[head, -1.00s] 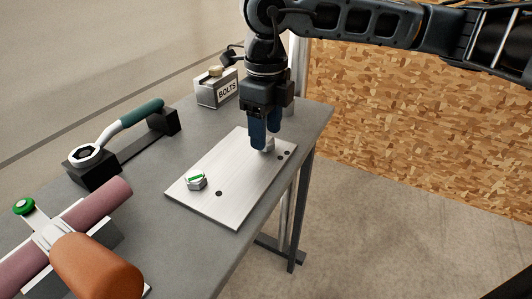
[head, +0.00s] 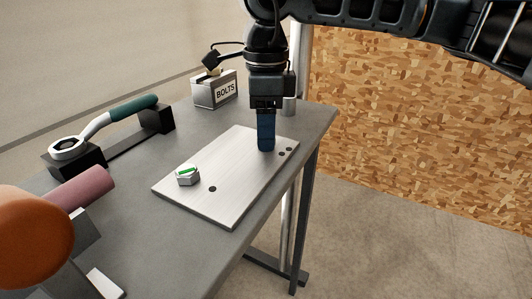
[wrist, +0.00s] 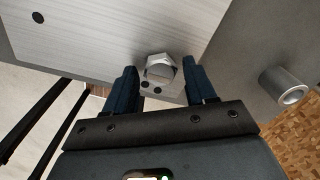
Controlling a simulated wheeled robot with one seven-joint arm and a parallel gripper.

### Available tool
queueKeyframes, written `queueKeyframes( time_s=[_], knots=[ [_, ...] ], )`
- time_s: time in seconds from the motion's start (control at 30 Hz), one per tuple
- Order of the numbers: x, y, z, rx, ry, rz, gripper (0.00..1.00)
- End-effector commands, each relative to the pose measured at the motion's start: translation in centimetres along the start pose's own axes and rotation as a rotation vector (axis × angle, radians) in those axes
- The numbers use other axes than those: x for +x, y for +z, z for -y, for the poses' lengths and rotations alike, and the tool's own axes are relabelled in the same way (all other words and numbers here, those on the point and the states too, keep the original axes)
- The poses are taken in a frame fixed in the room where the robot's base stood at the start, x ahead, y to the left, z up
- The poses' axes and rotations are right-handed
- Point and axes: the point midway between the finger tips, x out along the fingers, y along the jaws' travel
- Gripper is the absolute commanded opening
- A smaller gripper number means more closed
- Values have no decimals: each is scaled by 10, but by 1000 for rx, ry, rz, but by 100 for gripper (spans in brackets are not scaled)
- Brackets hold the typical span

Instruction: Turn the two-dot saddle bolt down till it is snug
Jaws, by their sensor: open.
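The two-dot saddle bolt (wrist: 161,68) is a plain silver hex bolt beside two dark dots on the metal plate (wrist: 95,45). In the wrist view its head lies between the fingers of my open gripper (wrist: 160,72), with a gap on either side. In the head view my gripper (head: 266,145) points down over the far end of the plate (head: 232,205), and its fingers hide this bolt. The two dots (head: 285,151) show just right of the fingers. Another hex bolt (head: 187,175), with a green mark on top, sits at the plate's near end beside one dot.
A green-handled wrench (head: 110,125) rests on black blocks at left. An orange rounded object (head: 32,235) and a pink cylinder (head: 85,190) fill the near left. A short grey tube (wrist: 290,88) stands beyond the plate.

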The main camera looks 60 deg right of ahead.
Motion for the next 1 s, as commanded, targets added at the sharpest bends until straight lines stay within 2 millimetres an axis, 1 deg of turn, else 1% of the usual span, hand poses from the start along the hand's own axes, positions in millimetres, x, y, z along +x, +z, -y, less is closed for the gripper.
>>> queueKeyframes(
  time_s=[0.03, 0.3, 0.4, 0.53, 0.67, 1.0],
  knots=[
    [6, 0, 1, -59, -4, 0, 55],
    [4, 0, 1, -399, -2, -1, 55],
    [2, 0, 1, -493, -2, -1, 55],
    [0, 0, 0, -548, 0, -1, 55],
    [3, 0, 0, -627, 0, -1, 55],
    [4, 0, 0, -1057, 0, 0, 55]
  ],
)
